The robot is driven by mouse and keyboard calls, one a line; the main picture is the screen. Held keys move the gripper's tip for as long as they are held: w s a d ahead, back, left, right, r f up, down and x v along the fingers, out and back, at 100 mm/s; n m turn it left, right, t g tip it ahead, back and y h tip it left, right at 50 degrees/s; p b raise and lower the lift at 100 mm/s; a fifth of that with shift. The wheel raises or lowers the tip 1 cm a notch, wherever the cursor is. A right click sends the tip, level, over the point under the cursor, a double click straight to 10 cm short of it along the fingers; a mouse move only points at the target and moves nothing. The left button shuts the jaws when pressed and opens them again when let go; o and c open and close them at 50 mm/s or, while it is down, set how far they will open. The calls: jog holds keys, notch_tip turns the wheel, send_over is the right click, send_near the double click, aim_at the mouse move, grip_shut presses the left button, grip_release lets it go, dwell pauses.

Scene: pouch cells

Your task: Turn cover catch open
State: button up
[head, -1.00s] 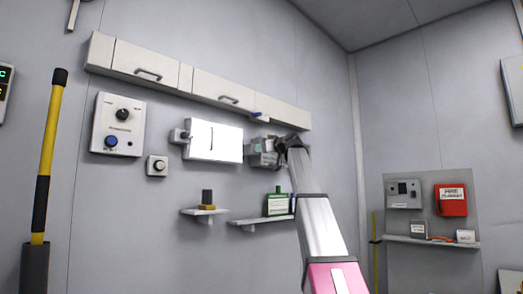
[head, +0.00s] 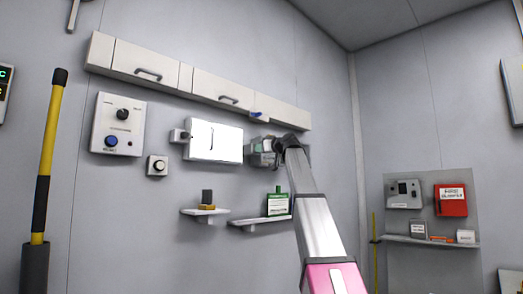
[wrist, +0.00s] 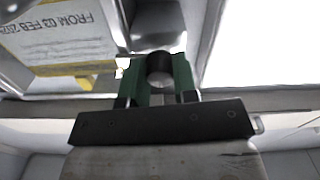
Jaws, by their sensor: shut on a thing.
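The bright white cover (head: 215,142) is on the back wall below the long cabinet. My gripper (head: 262,148) is at the cover's right edge, and in the head view it hides what it holds. In the wrist view my gripper's green fingers (wrist: 160,68) are shut around a dark round knob (wrist: 159,72), which I take to be the cover catch. A grey metal piece lies just beyond the knob. How far the catch is turned is not clear.
A long cabinet (head: 193,80) with a blue-tipped part runs above. Below are small shelves with a dark block (head: 207,197) and a green-and-white box (head: 278,204). A control panel (head: 118,125) is at left. A printed notice (wrist: 65,38) is close by in the wrist view.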

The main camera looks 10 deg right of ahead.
jog(key=shift+m, duration=8.7)
jog(key=o, duration=0.9)
jog(key=shift+d, duration=0.1)
